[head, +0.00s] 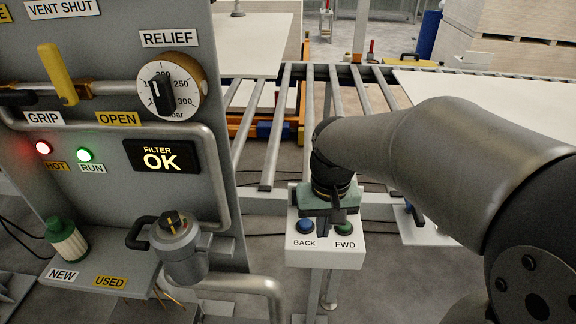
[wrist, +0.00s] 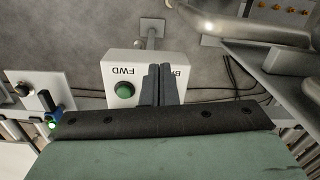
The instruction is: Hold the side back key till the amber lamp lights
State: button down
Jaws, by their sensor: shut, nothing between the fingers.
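The white key box (head: 325,254) carries a blue key marked BACK (head: 305,226) and a green key marked FWD (head: 343,229). My gripper (head: 338,214) is shut and empty, pointing down over the box, in the head view between the two keys. In the wrist view my closed fingers (wrist: 161,68) cover the BACK side of the box, hiding the blue key and part of its label. The green FWD key (wrist: 125,90) shows clear beside them. Whether the fingertips touch anything cannot be told. I see no lamp clearly lit amber.
A grey panel (head: 110,200) at left has a red-lit HOT lamp (head: 42,148), a green-lit RUN lamp (head: 85,155) and a RELIEF dial (head: 169,90). A filter housing (head: 180,245) juts from it, left of the box. Roller conveyors with pale boards (head: 490,95) lie behind.

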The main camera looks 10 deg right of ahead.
jog(key=m, duration=0.2)
send_over(306, 222)
jog(key=w+d, duration=0.1)
jog(key=shift+w+f+g, duration=0.15)
jog(key=shift+f+g, duration=0.05)
jog(key=shift+g, duration=0.2)
jog(key=shift+f, duration=0.1)
jog(key=f, duration=0.4)
jog(key=f+p, duration=0.1)
jog(key=f, duration=0.4)
jog(key=s+a+f+p, duration=0.1)
jog(key=f, duration=0.3)
jog(key=shift+f, duration=0.4)
jog(key=shift+d, duration=0.1)
